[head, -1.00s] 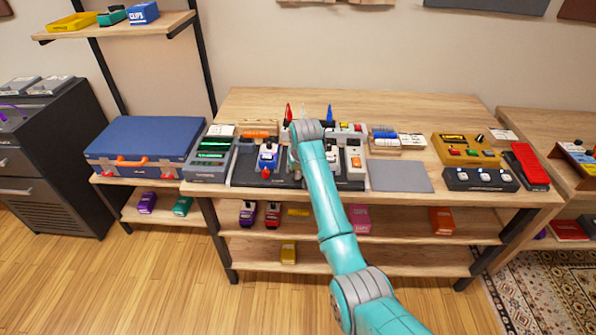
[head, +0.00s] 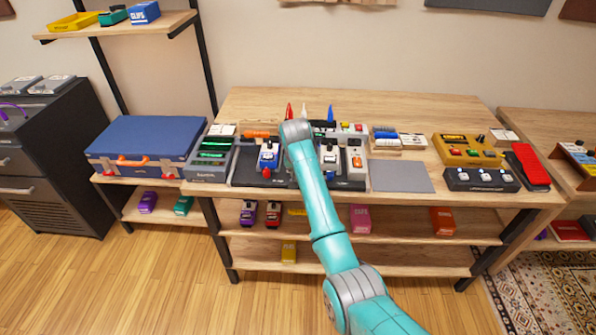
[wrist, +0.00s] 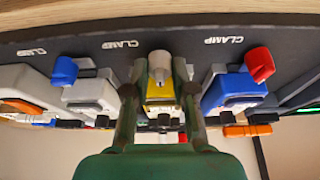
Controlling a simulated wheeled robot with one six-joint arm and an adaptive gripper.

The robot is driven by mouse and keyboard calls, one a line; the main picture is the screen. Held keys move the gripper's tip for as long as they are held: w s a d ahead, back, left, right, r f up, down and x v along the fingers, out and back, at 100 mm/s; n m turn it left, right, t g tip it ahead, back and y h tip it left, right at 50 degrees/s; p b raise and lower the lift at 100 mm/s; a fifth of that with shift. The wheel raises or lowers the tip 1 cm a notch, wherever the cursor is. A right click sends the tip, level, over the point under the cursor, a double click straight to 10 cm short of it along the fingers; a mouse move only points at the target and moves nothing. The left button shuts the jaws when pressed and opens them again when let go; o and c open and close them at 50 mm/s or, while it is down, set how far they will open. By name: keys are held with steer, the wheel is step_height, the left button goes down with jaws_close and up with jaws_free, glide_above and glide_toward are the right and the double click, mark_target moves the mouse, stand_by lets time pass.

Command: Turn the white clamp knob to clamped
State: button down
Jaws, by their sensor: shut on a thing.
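The white clamp knob (wrist: 160,62) sits at the end of a yellow pedal (wrist: 161,92) on a dark board (wrist: 195,27). In the wrist view my gripper (wrist: 160,72) has one finger on each side of the knob and is shut on it. The knob points roughly straight up the picture, toward the board's edge. A printed CLAMP label (wrist: 120,44) lies to its left. In the head view my arm hides the knob, the yellow pedal and my fingers.
Close beside, in the wrist view, are a white pedal (wrist: 92,92) with a blue knob (wrist: 64,70) on the left and a blue pedal (wrist: 232,88) with a red knob (wrist: 260,63) on the right. A grey mat (head: 401,176) right of the board is clear.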

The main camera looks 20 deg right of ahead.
steer(key=c, duration=1.2)
jaws_free()
steer(key=shift+c, duration=0.2)
steer(key=v, duration=1.2)
